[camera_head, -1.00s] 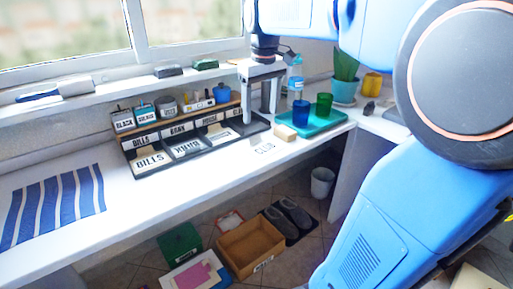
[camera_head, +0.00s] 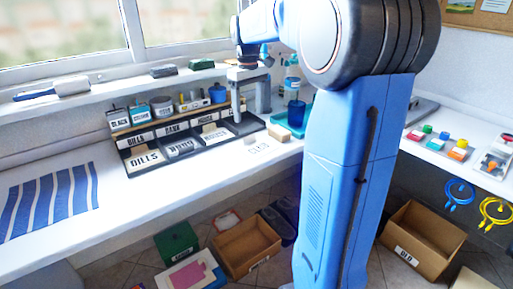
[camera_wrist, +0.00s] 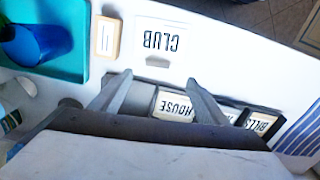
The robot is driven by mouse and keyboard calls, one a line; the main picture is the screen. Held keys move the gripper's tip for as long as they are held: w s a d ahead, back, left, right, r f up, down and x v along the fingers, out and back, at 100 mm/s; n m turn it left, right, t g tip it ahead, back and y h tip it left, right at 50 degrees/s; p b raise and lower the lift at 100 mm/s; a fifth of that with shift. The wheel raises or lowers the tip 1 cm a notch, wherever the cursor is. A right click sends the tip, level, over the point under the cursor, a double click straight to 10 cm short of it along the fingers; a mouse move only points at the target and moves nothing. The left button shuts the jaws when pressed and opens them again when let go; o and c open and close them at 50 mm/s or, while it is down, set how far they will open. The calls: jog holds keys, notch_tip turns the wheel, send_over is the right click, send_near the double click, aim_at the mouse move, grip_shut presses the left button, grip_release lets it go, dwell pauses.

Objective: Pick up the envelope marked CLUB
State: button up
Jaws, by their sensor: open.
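The envelope marked CLUB (camera_wrist: 161,42) is white and lies flat on the counter, its lettering upside down in the wrist view. In the head view it (camera_head: 259,147) lies in front of the sorter's right end. My gripper (camera_wrist: 158,80) is open, with nothing between its fingers. In the wrist view the envelope lies just beyond the fingertips, and the fingers do not enclose it. In the head view my gripper (camera_head: 250,108) hangs over the right end of the black sorter.
The black sorter (camera_head: 152,170) holds envelopes marked BILLS, BANK and HOUSE. A tan block (camera_wrist: 105,38) lies beside the envelope, near the teal tray (camera_wrist: 72,72) with a blue cup (camera_wrist: 38,42). A striped blue cloth (camera_head: 48,200) lies left. The counter between is clear.

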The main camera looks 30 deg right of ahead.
send_over(250, 138)
jog(key=f, duration=0.5)
jog(key=shift+s+a, duration=0.2)
jog(key=shift+a, duration=0.05)
jog(key=shift+w+d+f, duration=0.1)
jog(key=shift+f, duration=1.25)
jog(key=shift+w+d+f, duration=0.1)
jog(key=shift+f, duration=1.2)
jog(key=c, duration=1.1)
